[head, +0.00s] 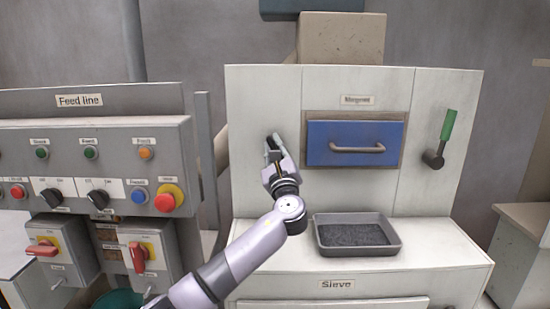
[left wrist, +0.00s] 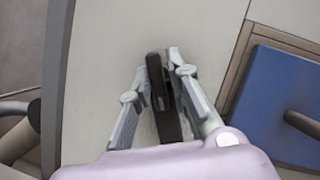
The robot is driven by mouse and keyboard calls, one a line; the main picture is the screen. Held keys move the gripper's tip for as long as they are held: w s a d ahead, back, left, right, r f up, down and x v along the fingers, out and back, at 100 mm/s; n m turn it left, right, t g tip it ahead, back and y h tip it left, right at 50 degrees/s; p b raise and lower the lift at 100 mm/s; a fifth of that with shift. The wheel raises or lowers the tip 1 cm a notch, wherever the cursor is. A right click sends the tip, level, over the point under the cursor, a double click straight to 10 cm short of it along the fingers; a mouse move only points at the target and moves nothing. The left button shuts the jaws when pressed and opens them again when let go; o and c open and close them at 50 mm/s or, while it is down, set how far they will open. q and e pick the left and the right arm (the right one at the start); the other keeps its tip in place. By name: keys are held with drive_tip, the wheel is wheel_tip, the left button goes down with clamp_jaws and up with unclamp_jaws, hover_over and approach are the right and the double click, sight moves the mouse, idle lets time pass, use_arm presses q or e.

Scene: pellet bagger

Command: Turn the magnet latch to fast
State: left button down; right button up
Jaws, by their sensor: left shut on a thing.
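The magnet latch is a dark, narrow handle on the pale cabinet front, to the left of the blue drawer (head: 325,152). In the left wrist view the dark latch handle (left wrist: 160,92) lies between the two grey fingers. My left gripper (head: 273,147) is shut on it, and it also shows close up in the left wrist view (left wrist: 157,68). In the head view the gripper hides most of the latch. The drawer sits closed under a label that seems to read Magnets (head: 358,100). My right gripper is out of view.
A green-handled lever (head: 449,125) is at the cabinet's right. A grey tray of dark pellets (head: 391,249) stands on the ledge below the drawer, beside my left forearm. The Feed line panel (head: 115,130) with buttons and red switches stands at the left.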

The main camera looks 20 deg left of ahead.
use_arm(q)
drive_tip(key=n, duration=0.1)
drive_tip(key=n+g+b, duration=0.1)
drive_tip(key=n+y, duration=0.1)
drive_tip(key=n, duration=0.1)
drive_tip(key=shift+a+f+g, duration=0.15)
drive_tip(key=shift+f+g, duration=0.15)
drive_tip(key=shift+n+g+y+b, duration=0.35)
drive_tip(key=shift+n+b, duration=0.2)
drive_tip(key=shift+n, duration=0.65)
drive_tip(key=shift+s+n+g, duration=0.1)
drive_tip(key=shift+n+g, duration=0.35)
drive_tip(key=shift+n, duration=0.65)
drive_tip(key=n+g, duration=0.1)
drive_tip(key=n, duration=0.1)
drive_tip(key=shift+r+n, duration=0.2)
drive_tip(key=shift+n, duration=0.2)
drive_tip(key=shift+r+n+g, duration=0.1)
drive_tip(key=shift+n+g, duration=0.6)
drive_tip(key=shift+n, duration=1)
drive_tip(key=shift+s+r, duration=0.1)
drive_tip(key=c, duration=2)
unclamp_jaws()
drive_tip(key=o, duration=0.4)
drive_tip(key=shift+w+a, duration=0.15)
drive_tip(key=shift+w, duration=0.05)
drive_tip(key=shift+c, duration=0.2)
